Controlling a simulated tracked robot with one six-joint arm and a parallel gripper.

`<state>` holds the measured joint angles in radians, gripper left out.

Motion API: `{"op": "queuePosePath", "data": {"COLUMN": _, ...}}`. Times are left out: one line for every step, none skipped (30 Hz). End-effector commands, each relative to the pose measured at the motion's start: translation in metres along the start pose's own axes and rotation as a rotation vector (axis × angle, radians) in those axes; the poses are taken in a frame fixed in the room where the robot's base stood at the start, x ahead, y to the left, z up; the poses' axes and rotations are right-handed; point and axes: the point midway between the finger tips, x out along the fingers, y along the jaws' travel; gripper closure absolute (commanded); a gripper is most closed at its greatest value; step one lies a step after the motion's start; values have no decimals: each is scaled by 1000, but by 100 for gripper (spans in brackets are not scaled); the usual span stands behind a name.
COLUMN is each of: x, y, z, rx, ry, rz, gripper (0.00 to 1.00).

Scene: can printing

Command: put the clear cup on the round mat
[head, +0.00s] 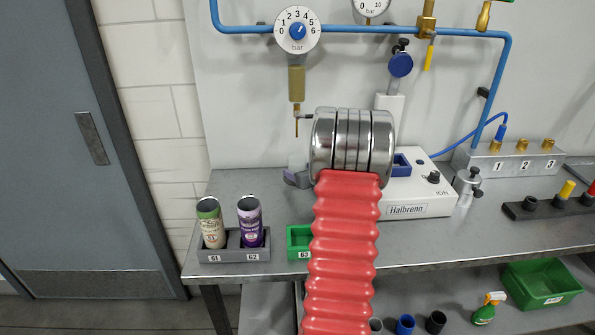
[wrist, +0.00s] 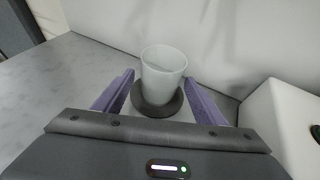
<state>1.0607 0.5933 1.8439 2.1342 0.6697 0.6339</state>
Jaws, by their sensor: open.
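The clear cup (wrist: 163,75) stands upright in the wrist view, pale and see-through. Its base lies within the dark round mat (wrist: 150,109), and it appears to rest on it. My gripper (wrist: 160,78) is open, with one purple finger on each side of the cup. A gap shows between the cup and each finger. In the head view my red arm sleeve and metal wrist hide most of this spot. A purple-grey finger (head: 294,179) shows at the left of the wrist there.
A white machine (head: 415,190) stands close on the right. A grey rack (head: 234,254) with two printed cans is at the front left, and a green tray (head: 299,241) is partly behind my arm. The wall is close behind the cup. Bare bench lies to the left.

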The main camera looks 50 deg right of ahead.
Motion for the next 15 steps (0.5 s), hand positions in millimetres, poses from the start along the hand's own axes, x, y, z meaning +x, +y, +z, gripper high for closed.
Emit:
{"op": "queuePosePath", "data": {"x": -9, "y": -1, "z": 1, "rx": 0, "ry": -1, "rz": -2, "gripper": 35}}
{"op": "queuePosePath", "data": {"x": -13, "y": -2, "z": 1, "rx": 1, "ry": -1, "rz": -3, "gripper": 35}}
{"op": "queuePosePath", "data": {"x": -19, "y": -2, "z": 0, "rx": 1, "ry": 0, "rz": -3, "gripper": 35}}
{"op": "queuePosePath", "data": {"x": -24, "y": -2, "z": 1, "rx": 1, "ry": 0, "rz": -3, "gripper": 35}}
{"op": "queuePosePath", "data": {"x": -28, "y": -1, "z": 0, "rx": 1, "ry": 0, "rz": -3, "gripper": 35}}
{"op": "queuePosePath", "data": {"x": -34, "y": -1, "z": 0, "rx": 1, "ry": 0, "rz": -3, "gripper": 35}}
{"op": "queuePosePath", "data": {"x": -39, "y": -1, "z": 1, "rx": 0, "ry": -1, "rz": -3, "gripper": 35}}
{"op": "queuePosePath", "data": {"x": -43, "y": -1, "z": 0, "rx": 1, "ry": -1, "rz": -3, "gripper": 35}}
{"op": "queuePosePath", "data": {"x": -49, "y": -2, "z": 0, "rx": 1, "ry": -1, "rz": -3, "gripper": 35}}
{"op": "queuePosePath", "data": {"x": -54, "y": -1, "z": 1, "rx": 1, "ry": -1, "rz": -3, "gripper": 35}}
{"op": "queuePosePath", "data": {"x": -58, "y": -1, "z": 0, "rx": 1, "ry": -1, "rz": -3, "gripper": 35}}
{"op": "queuePosePath", "data": {"x": -64, "y": -1, "z": 0, "rx": 1, "ry": 0, "rz": -3, "gripper": 35}}
{"op": "queuePosePath", "data": {"x": -68, "y": -1, "z": 0, "rx": 0, "ry": 0, "rz": -3, "gripper": 35}}
{"op": "queuePosePath", "data": {"x": -72, "y": -2, "z": 0, "rx": 0, "ry": 0, "rz": -3, "gripper": 35}}
{"op": "queuePosePath", "data": {"x": -77, "y": -2, "z": 0, "rx": 0, "ry": -1, "rz": -3, "gripper": 35}}
